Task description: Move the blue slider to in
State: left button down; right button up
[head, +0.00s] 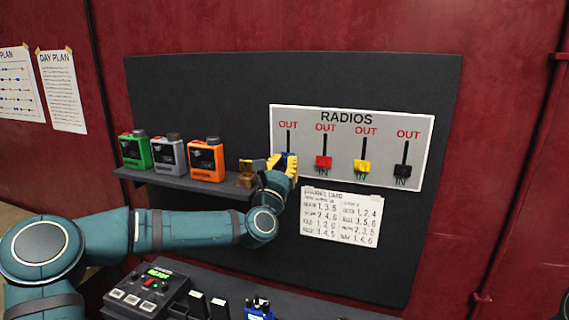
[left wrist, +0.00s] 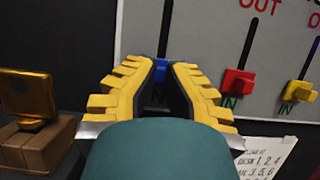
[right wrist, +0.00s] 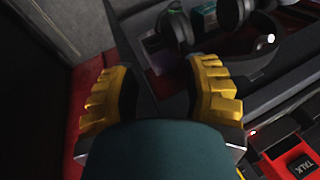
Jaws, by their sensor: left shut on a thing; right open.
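The blue slider (head: 291,154) is the leftmost of the sliders on the white RADIOS panel (head: 385,126). It sits low in its slot, under the red OUT label, at about the height of the red slider beside it. My left gripper (head: 281,163) is shut on it and covers most of it. In the left wrist view a bit of blue (left wrist: 132,68) shows by the yellow fingers. The IN label under it is mostly hidden. My right gripper (right wrist: 154,72) is open and empty, away from the panel.
Red (head: 324,162), yellow (head: 362,167) and black (head: 402,170) sliders sit low in their slots to the right. A shelf (head: 180,181) with green, grey and orange canisters and a brass-coloured object (head: 246,175) is to the left. A paper card (head: 340,214) hangs below.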

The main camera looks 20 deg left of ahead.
pick_arm(q)
jog(key=c, duration=1)
grip_release()
jog(key=shift+w+f, duration=0.15)
jog(key=shift+f, duration=0.05)
jog(key=v, duration=1.2)
jog(key=shift+r, duration=0.1)
